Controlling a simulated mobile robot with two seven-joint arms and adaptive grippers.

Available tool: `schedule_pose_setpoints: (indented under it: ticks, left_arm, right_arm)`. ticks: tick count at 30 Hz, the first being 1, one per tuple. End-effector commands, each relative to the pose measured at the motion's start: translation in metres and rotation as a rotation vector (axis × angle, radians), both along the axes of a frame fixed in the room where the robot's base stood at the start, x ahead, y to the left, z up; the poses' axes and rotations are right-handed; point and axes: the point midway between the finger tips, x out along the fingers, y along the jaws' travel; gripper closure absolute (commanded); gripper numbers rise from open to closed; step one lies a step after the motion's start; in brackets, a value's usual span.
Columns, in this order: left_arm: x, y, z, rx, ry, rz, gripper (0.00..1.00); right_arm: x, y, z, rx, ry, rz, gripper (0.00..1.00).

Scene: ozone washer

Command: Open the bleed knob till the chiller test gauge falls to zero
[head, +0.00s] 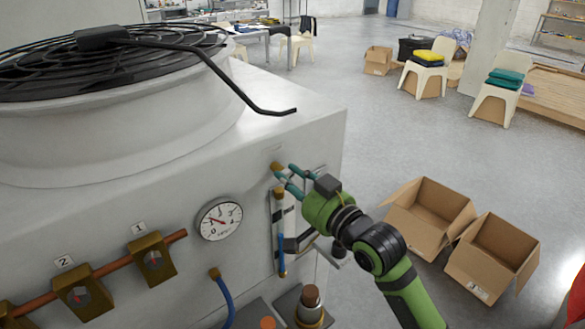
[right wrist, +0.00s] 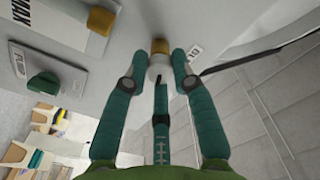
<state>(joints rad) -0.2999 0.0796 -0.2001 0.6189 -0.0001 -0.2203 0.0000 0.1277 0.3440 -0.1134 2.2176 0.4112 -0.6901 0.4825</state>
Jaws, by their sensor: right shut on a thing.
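The round white chiller test gauge (head: 219,219) is on the front of the grey chiller housing. Its needle sits in the left part of the dial; I cannot read it exactly. The bleed knob looks to be the small brass knob (head: 277,167) right of and above the gauge. My right gripper (head: 284,174) is at this knob, with its teal fingers closed around it. In the right wrist view, the brass-topped knob (right wrist: 160,46) with a pale base shows at the fingertips (right wrist: 156,68). A partly covered label lies to its right. My left gripper is not in view.
Brass valves tagged 1 (head: 152,262) and 2 (head: 82,290) sit on a copper pipe at lower left. A blue hose (head: 224,298) hangs below the gauge. The fan guard (head: 90,62) tops the housing. Open cardboard boxes (head: 432,214) stand on the floor at right.

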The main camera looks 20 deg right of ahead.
Motion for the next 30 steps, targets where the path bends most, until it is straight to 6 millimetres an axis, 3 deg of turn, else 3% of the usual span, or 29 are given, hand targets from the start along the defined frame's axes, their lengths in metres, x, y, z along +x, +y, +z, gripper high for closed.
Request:
schedule_pose_setpoints:
  ticks: [1,12,30]
  left_arm:
    - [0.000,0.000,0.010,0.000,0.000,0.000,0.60]
    - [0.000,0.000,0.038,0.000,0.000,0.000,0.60]
    - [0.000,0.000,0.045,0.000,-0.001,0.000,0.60]
  right_arm:
    - [0.000,-0.001,0.009,0.047,0.005,-0.003,1.00]
    - [0.001,-0.001,0.008,0.371,0.119,-0.002,1.00]
    - [0.001,-0.002,0.006,0.671,0.224,0.001,1.00]
